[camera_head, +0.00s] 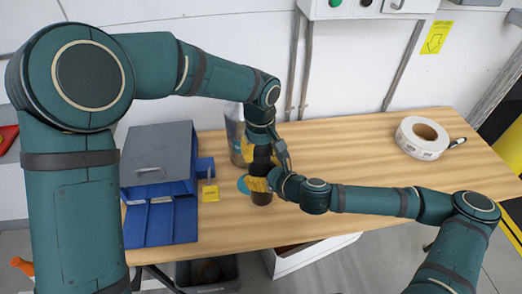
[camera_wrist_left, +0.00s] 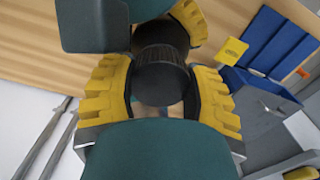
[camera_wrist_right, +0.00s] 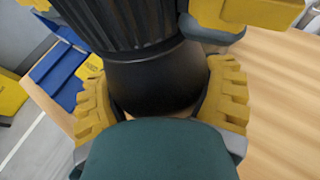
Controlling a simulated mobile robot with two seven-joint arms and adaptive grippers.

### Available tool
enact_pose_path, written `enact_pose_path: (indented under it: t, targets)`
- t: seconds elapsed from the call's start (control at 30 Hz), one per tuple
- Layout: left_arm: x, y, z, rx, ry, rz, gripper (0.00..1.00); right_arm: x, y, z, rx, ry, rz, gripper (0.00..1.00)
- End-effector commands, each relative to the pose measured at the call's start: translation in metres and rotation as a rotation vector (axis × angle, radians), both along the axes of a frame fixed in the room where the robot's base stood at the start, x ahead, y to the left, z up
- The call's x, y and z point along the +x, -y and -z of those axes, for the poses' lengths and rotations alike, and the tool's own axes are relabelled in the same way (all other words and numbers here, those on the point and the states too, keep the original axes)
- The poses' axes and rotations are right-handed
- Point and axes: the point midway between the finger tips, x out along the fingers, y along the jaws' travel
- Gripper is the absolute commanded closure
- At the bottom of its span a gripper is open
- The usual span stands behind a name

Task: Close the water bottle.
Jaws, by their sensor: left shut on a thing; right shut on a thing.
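My left gripper (camera_head: 259,150) is directly above, shut on the black lid (camera_head: 262,154). In the left wrist view the lid's round top (camera_wrist_left: 160,85) sits between the yellow finger pads. A ribbed black band (camera_wrist_right: 115,25) shows above the smooth body.
A grey-lidded box (camera_head: 157,150) with blue bins (camera_head: 150,222) and a yellow tag (camera_head: 210,192) stand at the left. A grey metal cylinder (camera_head: 235,130) is close behind the left gripper. A white tape roll (camera_head: 421,138) lies at the right. The table between is clear.

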Motion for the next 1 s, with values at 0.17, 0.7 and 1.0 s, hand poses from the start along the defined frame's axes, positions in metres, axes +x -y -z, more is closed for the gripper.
enact_pose_path:
  t: [0.17, 0.7, 1.0]
  targets:
    - [0.0001, -0.0001, -0.0001, -0.002, 0.002, 0.168, 0.94, 0.0000, 0.0000, 0.0000, 0.000, 0.000, 0.000, 1.00]
    - [0.0000, 0.0000, -0.0002, -0.002, 0.002, 0.192, 0.20, 0.0001, 0.0001, -0.0001, 0.000, 0.000, 0.000, 1.00]
    - [0.0007, 0.0001, -0.0086, -0.003, 0.004, 0.190, 0.20, 0.0000, -0.0001, -0.0004, 0.001, 0.001, 0.000, 1.00]
